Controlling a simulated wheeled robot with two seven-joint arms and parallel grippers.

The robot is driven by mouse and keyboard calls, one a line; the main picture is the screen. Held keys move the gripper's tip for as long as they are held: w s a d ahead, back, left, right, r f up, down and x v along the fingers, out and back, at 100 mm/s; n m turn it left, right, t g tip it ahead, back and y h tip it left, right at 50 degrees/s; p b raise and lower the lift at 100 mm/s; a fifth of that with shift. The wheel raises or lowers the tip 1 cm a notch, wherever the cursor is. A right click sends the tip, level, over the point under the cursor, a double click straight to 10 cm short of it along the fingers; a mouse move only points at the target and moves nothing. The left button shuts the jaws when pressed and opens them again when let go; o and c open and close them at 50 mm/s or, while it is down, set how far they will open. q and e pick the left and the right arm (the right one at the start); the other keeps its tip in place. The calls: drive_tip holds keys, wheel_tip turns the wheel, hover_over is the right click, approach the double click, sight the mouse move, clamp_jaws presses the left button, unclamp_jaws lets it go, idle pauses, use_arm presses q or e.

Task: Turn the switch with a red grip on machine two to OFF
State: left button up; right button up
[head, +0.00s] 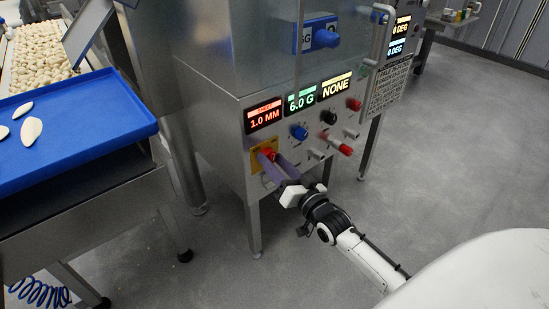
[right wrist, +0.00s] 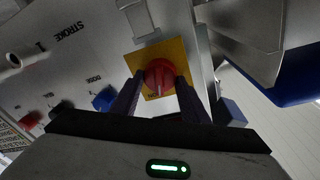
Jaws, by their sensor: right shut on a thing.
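The switch with a red grip (head: 268,153) sits on a yellow plate (head: 256,161) at the lower left of the steel machine's front panel. In the right wrist view the red grip (right wrist: 159,77) is round with a raised bar, on its yellow plate (right wrist: 180,52). My right gripper (head: 272,160) reaches the switch from the lower right. Its two dark fingers (right wrist: 156,92) stand on either side of the red grip and are shut on it. The plate's lettering is too small to read. My left gripper is not in view.
Displays reading 1.0 MM (head: 264,117), 6.0 G and NONE sit above the switch. A blue knob (head: 299,132), a black knob (head: 329,117) and red knobs (head: 353,104) are nearby. The floor at right is clear.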

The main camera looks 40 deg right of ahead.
use_arm(q)
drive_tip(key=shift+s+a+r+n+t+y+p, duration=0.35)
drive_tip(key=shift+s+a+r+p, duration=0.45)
drive_tip(key=shift+p, duration=0.45)
use_arm(e)
drive_tip(key=shift+a+f+n+t+y, duration=0.1)
drive_tip(key=shift+n+y, duration=0.2)
drive_tip(key=shift+n, duration=1.95)
drive_tip(key=shift+d+n+t+y, duration=0.1)
drive_tip(key=shift+n+y, duration=0.2)
drive_tip(key=shift+n, duration=1.9)
drive_tip(key=shift+a+f+n+t+y, duration=0.1)
drive_tip(key=shift+n+y, duration=0.2)
drive_tip(key=shift+n, duration=1.95)
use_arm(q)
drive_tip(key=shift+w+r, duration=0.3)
use_arm(e)
drive_tip(key=o, duration=1.1)
drive_tip(key=shift+c, duration=0.2)
use_arm(q)
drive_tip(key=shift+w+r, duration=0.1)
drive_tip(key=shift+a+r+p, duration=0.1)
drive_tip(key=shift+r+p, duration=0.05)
drive_tip(key=shift+p, duration=0.85)
use_arm(e)
drive_tip(key=s+f, duration=0.1)
drive_tip(key=s, duration=0.9)
drive_tip(key=shift+s+d, duration=0.15)
drive_tip(key=shift+d, duration=0.3)
